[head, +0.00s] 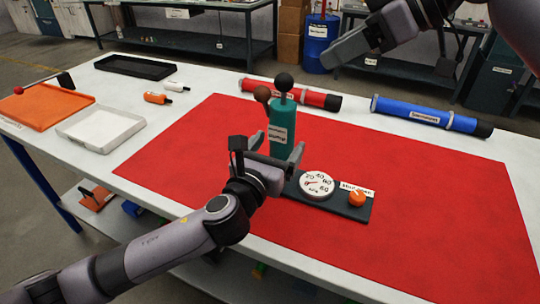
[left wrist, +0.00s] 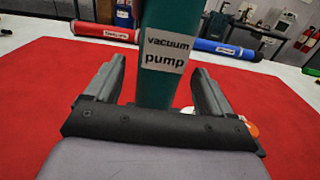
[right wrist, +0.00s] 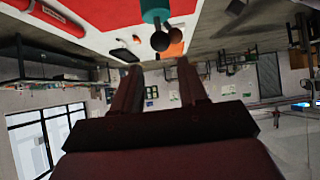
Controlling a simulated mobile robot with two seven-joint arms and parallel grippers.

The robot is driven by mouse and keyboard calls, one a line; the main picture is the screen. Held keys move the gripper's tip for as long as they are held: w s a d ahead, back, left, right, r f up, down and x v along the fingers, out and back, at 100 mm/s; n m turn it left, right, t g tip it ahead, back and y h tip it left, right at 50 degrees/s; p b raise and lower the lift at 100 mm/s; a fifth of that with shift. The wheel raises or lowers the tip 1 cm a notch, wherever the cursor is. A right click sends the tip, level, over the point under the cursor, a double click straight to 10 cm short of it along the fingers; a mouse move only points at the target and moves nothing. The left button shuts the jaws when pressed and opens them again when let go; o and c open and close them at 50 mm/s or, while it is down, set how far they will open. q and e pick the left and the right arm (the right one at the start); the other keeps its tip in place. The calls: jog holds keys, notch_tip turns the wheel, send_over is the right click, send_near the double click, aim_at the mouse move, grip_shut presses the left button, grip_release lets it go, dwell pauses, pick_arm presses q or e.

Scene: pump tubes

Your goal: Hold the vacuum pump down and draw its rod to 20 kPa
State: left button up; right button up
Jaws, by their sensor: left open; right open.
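The teal vacuum pump (head: 284,128) stands upright on the red mat, with a black ball knob (head: 284,82) on its rod and a reddish-brown ball (head: 262,94) beside it. My left gripper (head: 277,148) is open, its fingers on either side of the pump's body. The left wrist view shows the labelled pump (left wrist: 164,55) between them, with gaps on both sides. A round dial (head: 317,185) and an orange knob (head: 357,198) sit on a dark base in front of the pump. My right gripper (head: 338,52) is open and empty in the air, above and beyond the pump.
A red tube (head: 300,96) and a blue tube (head: 425,115) lie behind the pump. An orange tray (head: 45,108), a white tray (head: 100,130) and small bottles are at the table's left. The red mat (head: 440,220) is clear at right and front.

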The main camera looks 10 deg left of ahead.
pick_arm(q)
jog(key=shift+x, duration=1.4)
